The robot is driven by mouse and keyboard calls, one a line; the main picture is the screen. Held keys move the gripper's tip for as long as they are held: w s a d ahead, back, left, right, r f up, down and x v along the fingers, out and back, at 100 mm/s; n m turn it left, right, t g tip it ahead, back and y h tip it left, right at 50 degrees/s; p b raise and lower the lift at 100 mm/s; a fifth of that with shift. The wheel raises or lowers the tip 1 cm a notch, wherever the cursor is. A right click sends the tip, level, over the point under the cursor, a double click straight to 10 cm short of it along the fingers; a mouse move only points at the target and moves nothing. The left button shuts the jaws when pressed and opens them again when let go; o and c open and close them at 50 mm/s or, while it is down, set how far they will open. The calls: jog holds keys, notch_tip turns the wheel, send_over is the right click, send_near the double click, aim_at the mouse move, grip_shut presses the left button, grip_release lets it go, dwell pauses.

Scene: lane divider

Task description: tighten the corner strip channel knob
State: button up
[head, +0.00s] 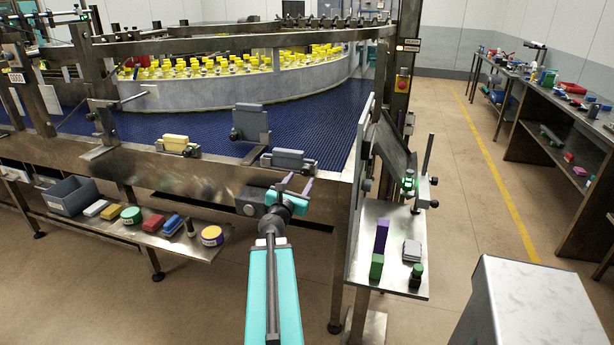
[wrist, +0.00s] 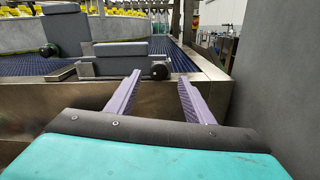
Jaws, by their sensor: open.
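A low grey block (head: 288,158) sits on a metal plate at the near right corner of the blue conveyor, with a dark round knob (head: 310,165) at its right end. I take this as the corner strip channel knob, but no label confirms it. In the wrist view the grey block (wrist: 118,47) is left of centre, and its knob (wrist: 159,70) appears between my fingertips, beyond them. My gripper (head: 299,183) is open and empty in front of the conveyor's side rail. Its purple fingers (wrist: 158,78) also show apart in the wrist view, with nothing between them.
A taller grey block (head: 250,120) with a dark knob stands behind, and a yellow block (head: 175,143) is left. A grey upright panel (wrist: 280,70) rises close on the right. A side shelf (head: 390,275) holds blocks. A lower shelf (head: 165,236) holds coloured items.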

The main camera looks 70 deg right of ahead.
aim_at(305, 173)
jog(key=shift+d+r, duration=0.1)
jog(key=shift+d, duration=0.8)
jog(key=shift+w+d, duration=0.2)
jog(key=shift+d, duration=1.9)
jog(key=c, duration=0.9)
jog(key=shift+d, duration=0.25)
jog(key=shift+c, duration=0.8)
jog(key=shift+a, duration=0.2)
jog(key=shift+f+m+b, duration=0.2)
jog(key=shift+m+b, duration=0.15)
jog(key=shift+m, duration=0.05)
